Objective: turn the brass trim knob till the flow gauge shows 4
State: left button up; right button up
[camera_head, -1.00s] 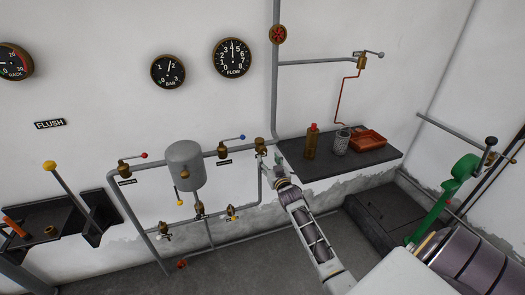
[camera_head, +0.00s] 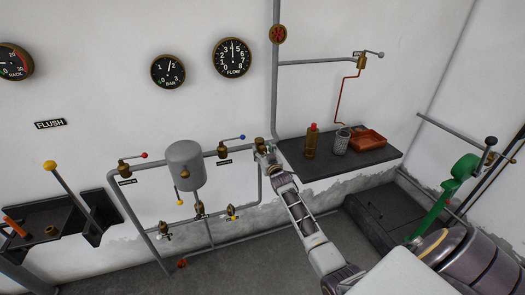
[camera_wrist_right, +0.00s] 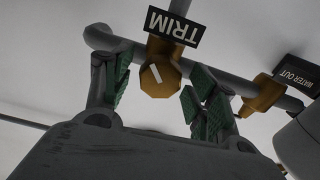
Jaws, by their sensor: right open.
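The brass trim knob (camera_wrist_right: 160,77) is at the centre of the right wrist view, below the TRIM label (camera_wrist_right: 174,25), with a white mark slanting on its face. In the head view the knob (camera_head: 260,143) is partly hidden at the pipe corner. My right gripper (camera_wrist_right: 153,90) is open, its green-padded fingers on either side of the knob with gaps showing. It also shows in the head view (camera_head: 268,158), close to the knob. The flow gauge (camera_head: 232,59) has its needle pointing about straight up; the numeral there is hard to read. My left gripper is not in view.
The WATER OUT label (camera_wrist_right: 299,75) and a brass fitting (camera_wrist_right: 262,93) are right of the knob in the wrist view.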

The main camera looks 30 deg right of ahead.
jog(key=shift+w+d, duration=0.15)
jog(key=shift+w, duration=0.4)
jog(key=c, duration=1)
jog(key=shift+c, duration=0.2)
jog(key=shift+n, duration=0.3)
jog(key=o, duration=1)
jog(key=shift+o, duration=0.2)
